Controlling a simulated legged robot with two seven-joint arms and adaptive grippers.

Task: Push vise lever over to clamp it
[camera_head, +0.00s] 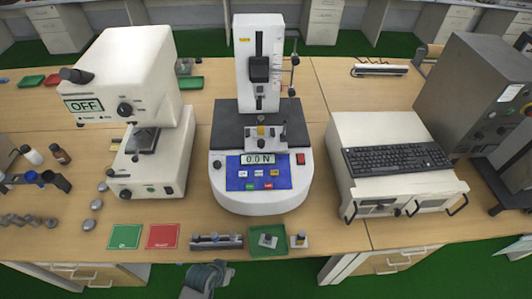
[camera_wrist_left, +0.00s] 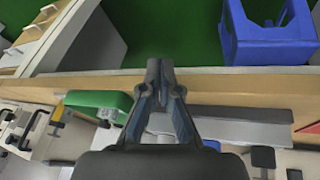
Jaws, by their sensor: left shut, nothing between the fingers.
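The force tester (camera_head: 262,180) stands mid-table, with a white column, a dark platform and a display reading 0.0 N. A small grey and yellow fixture (camera_head: 262,133), which looks like the vise, sits on the platform below the dark head (camera_head: 259,69). Its lever is too small to make out, so its position cannot be told. My left gripper (camera_head: 208,275) is at the table's front edge, low and left of the tester, apart from the vise. In the left wrist view my left gripper (camera_wrist_left: 160,68) is shut and empty. My right gripper is not in view.
A green tray (camera_head: 257,253) and a grey bar-shaped holder (camera_head: 216,242) lie near the front edge. Red (camera_head: 163,236) and green (camera_head: 125,236) pads lie left. A machine marked OFF (camera_head: 150,85) stands left, a keyboard (camera_head: 397,158) on a white box right. A blue crate (camera_wrist_left: 268,40) stands on the floor.

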